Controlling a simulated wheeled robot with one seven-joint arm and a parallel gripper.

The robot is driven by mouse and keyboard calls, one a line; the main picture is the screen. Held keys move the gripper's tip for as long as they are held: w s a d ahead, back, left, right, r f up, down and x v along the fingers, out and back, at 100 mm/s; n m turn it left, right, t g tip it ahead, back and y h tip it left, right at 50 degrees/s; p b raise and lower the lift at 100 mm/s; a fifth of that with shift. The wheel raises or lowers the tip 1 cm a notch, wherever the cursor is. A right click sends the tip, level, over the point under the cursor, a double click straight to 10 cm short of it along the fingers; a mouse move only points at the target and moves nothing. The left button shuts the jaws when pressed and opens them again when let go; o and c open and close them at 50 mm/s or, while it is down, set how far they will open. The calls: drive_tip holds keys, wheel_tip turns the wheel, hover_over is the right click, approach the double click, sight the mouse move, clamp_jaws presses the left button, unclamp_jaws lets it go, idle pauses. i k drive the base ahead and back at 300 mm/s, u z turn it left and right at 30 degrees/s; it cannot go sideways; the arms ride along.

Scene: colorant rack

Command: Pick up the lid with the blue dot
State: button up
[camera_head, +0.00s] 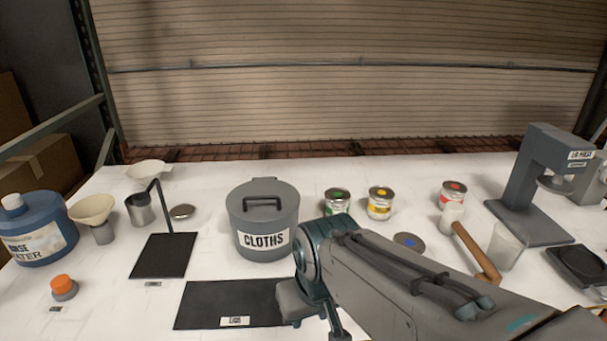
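The lid with the blue dot (409,242) is a grey disc lying flat on the white table, right of the middle. It lies just beyond my arm, left of a wooden-handled mallet. My gripper (317,326) shows only in part at the bottom of the view, left of the lid and near a black mat. Its fingertips are not clear, and I cannot see whether it holds anything.
A grey CLOTHS bin (262,240) stands left of my arm. The mallet (475,250), a clear cup (506,247) and a grey press stand (530,190) are at the right. A black mat (225,300) lies in front; a blue water jug (38,235) stands far left.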

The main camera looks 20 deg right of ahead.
sight(408, 241)
drive_tip(key=k, duration=1.3)
drive_tip(key=z, duration=0.55)
drive_tip(key=i, duration=0.5)
drive_tip(key=z, duration=0.55)
drive_tip(key=i, duration=0.6)
drive_tip(key=u, duration=0.15)
